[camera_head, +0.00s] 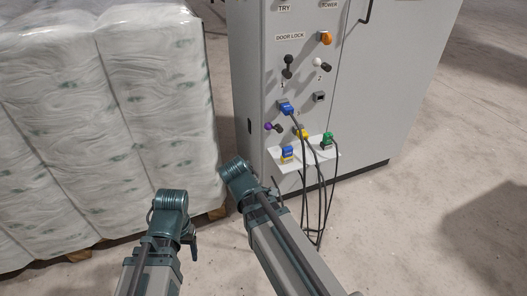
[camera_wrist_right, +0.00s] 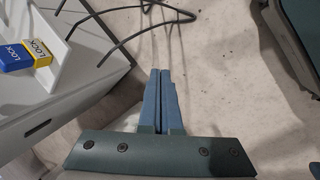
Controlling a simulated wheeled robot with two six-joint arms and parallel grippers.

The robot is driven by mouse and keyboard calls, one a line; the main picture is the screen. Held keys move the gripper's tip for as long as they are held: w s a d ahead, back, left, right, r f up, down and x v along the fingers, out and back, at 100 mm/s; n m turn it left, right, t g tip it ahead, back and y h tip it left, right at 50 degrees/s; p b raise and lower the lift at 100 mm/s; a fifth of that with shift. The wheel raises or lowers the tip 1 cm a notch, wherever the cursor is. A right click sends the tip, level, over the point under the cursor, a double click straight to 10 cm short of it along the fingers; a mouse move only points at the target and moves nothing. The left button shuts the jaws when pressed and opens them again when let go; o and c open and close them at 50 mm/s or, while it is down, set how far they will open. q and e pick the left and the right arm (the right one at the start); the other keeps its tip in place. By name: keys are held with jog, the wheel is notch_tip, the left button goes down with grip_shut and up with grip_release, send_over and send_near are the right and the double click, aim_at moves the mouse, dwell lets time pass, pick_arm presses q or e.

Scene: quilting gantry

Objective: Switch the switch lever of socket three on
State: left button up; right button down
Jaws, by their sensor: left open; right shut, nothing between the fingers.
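The grey cabinet (camera_head: 350,110) carries several levers. A black-knobbed lever (camera_head: 288,62) and a white-knobbed lever (camera_head: 321,65) are above, near the marks 1 and 2. A purple-knobbed lever (camera_head: 270,126) sits lower left, beside a yellow plug (camera_head: 301,133); I cannot read a number three. A blue plug (camera_head: 286,107) is in the socket under the black lever. My left gripper (camera_head: 194,248) hangs low left of the cabinet, mostly hidden by its arm, open. My right gripper (camera_wrist_right: 160,76) is shut and empty over the floor; in the head view its arm hides most of it.
Black cables (camera_head: 318,205) hang to the floor near my right arm. A wrapped pallet load (camera_head: 100,120) stands left.

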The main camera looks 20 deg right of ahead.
pick_arm(q)
jog(key=shift+f+b, duration=0.55)
jog(key=shift+f, duration=0.5)
pick_arm(e)
jog(key=w+r+n+t+h, duration=0.3)
jog(key=r+n, duration=0.3)
jog(key=n, duration=0.6)
jog(key=w+r+n+t+h, duration=0.4)
jog(key=w+r+n, duration=0.2)
jog(key=n, duration=0.6)
jog(key=shift+a+r+h, duration=0.25)
jog(key=shift+h, duration=0.15)
